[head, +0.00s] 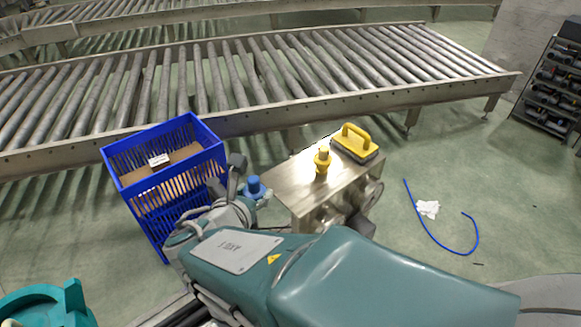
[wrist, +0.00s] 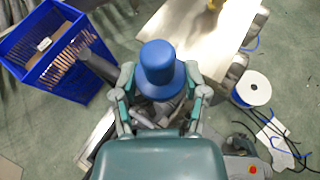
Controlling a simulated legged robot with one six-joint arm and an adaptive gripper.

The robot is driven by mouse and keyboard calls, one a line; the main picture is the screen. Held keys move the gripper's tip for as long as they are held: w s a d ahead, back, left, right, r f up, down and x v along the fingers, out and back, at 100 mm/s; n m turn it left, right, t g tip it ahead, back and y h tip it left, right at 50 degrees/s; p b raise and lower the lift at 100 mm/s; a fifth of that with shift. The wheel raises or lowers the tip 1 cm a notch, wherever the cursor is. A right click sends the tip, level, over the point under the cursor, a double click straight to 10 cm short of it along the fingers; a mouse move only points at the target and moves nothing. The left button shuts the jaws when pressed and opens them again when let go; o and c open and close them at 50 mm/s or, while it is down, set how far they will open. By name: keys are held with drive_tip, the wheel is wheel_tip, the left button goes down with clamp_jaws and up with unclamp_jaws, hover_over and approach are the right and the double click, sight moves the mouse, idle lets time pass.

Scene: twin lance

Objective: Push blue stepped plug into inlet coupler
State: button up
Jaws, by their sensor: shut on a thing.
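The blue stepped plug (head: 254,187) has a narrower top cylinder on a wider flange. It is held in my gripper (wrist: 160,95), whose fingers close on it from both sides in the wrist view; the plug (wrist: 160,67) stands upright there. In the head view it is just left of a metal box (head: 300,182), apart from it. Round grey fittings (head: 372,191) stick out of the box's side; I cannot tell which one is the inlet coupler. My arm hides the box's lower front.
A yellow stepped plug (head: 322,160) and a yellow-handled block (head: 356,143) stand on the box. A blue crate (head: 190,190) with cardboard is at left. A roller conveyor (head: 240,120) runs behind. A blue hose (head: 436,246) and white cloth (head: 428,209) lie on the floor at right.

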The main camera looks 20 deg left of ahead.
drive_tip(key=s+a+f, duration=0.2)
drive_tip(key=a+f, duration=0.2)
drive_tip(key=f, duration=0.7)
drive_tip(key=s+a+f, duration=0.2)
drive_tip(key=a+f, duration=0.2)
drive_tip(key=f, duration=0.8)
drive_tip(key=s+a+f, duration=0.2)
drive_tip(key=a+f, duration=0.2)
drive_tip(key=f, duration=0.8)
drive_tip(key=shift+f, duration=0.2)
drive_tip(key=shift+f, duration=2.85)
drive_tip(key=shift+f, duration=1.9)
drive_tip(key=o, duration=1)
